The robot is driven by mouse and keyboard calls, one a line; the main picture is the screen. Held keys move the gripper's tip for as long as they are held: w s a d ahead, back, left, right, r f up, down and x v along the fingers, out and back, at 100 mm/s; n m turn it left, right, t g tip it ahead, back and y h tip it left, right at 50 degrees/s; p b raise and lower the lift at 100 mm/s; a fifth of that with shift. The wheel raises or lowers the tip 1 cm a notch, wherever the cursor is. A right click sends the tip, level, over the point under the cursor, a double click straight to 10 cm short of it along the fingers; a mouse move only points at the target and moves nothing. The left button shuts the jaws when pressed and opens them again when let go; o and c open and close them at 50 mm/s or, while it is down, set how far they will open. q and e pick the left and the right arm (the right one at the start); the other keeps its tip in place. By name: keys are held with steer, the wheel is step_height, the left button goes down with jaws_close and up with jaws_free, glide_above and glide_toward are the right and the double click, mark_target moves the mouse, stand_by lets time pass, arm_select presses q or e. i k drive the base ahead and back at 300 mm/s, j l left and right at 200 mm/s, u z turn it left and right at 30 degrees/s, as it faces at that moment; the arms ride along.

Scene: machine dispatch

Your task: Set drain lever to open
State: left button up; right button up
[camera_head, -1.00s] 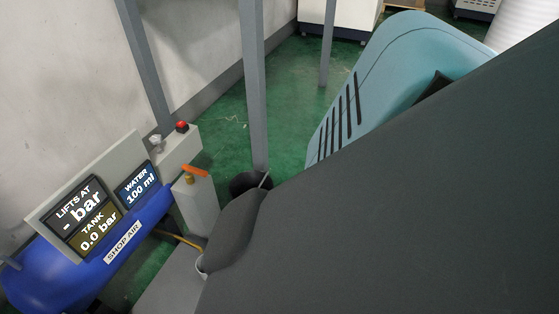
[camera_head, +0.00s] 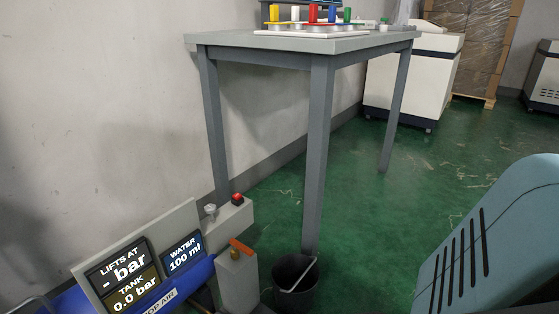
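The orange drain lever (camera_head: 241,246) sits on top of a light grey post (camera_head: 237,280) at the bottom of the head view, left of centre. The lever lies slanted across the post's top. A dark bucket (camera_head: 294,286) with a pale handle stands on the floor right of the post. Neither gripper is in view.
A grey table (camera_head: 330,45) stands above and behind, with coloured pieces on it; its front leg (camera_head: 318,150) rises behind the bucket. A red button (camera_head: 237,198) and a pale knob (camera_head: 210,210) are on a grey box. A teal ribbed body (camera_head: 490,245) fills the lower right.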

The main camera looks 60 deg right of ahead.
mark_target(235, 243)
steer(key=z, duration=1.2)
steer(key=i+l, duration=0.05)
